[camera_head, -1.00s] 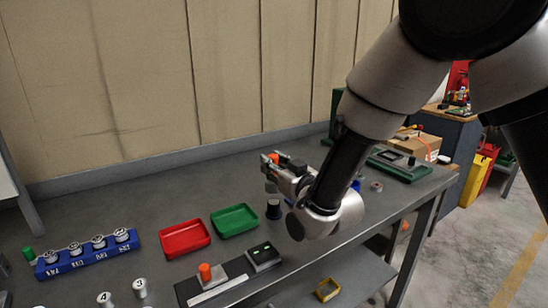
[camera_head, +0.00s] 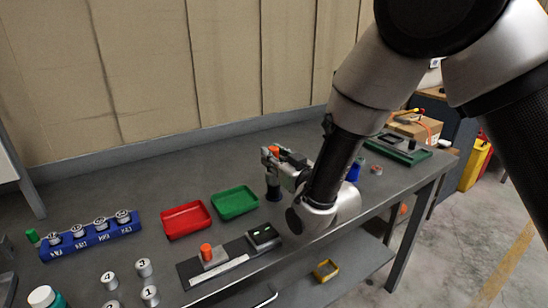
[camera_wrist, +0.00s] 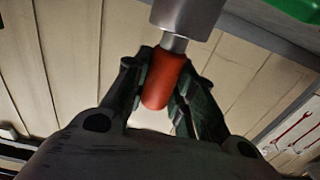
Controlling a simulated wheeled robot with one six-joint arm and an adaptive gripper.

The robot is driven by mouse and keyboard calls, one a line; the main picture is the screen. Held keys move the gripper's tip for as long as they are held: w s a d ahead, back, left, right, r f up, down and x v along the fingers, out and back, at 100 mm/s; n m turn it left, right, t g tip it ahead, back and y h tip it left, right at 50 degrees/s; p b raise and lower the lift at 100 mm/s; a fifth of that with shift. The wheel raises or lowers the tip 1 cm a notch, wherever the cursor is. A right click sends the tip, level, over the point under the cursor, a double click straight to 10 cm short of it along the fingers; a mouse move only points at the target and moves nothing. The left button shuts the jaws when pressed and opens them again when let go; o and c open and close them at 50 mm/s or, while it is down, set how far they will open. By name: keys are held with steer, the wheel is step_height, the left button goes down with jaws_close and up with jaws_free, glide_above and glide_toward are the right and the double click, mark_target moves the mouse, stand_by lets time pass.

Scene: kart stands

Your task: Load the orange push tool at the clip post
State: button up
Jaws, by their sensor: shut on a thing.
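The orange push tool (camera_wrist: 165,80) is upright between the fingers of my gripper (camera_wrist: 160,95) in the wrist view. A grey metal shaft and wider grey cylinder extend beyond its orange handle. In the head view my gripper (camera_head: 272,162) is shut on the tool, whose orange end (camera_head: 274,150) shows above the fingers and grey body (camera_head: 272,181) below. A short dark post (camera_head: 274,194) stands on the bench directly under it. I cannot tell whether the tool touches this post, or whether it is the clip post.
Left of the gripper are a green tray (camera_head: 216,212), a red tray (camera_head: 166,231) and a dark plate (camera_head: 187,271) with an orange-topped block (camera_head: 206,254). A blue rack (camera_head: 75,250) holds several metal cylinders. A blue object (camera_head: 353,172) stands close behind my wrist.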

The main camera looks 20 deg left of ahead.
steer(key=shift+f, duration=0.55)
stand_by(0.9)
steer(key=shift+r, duration=3.55)
steer(key=shift+r, duration=0.1)
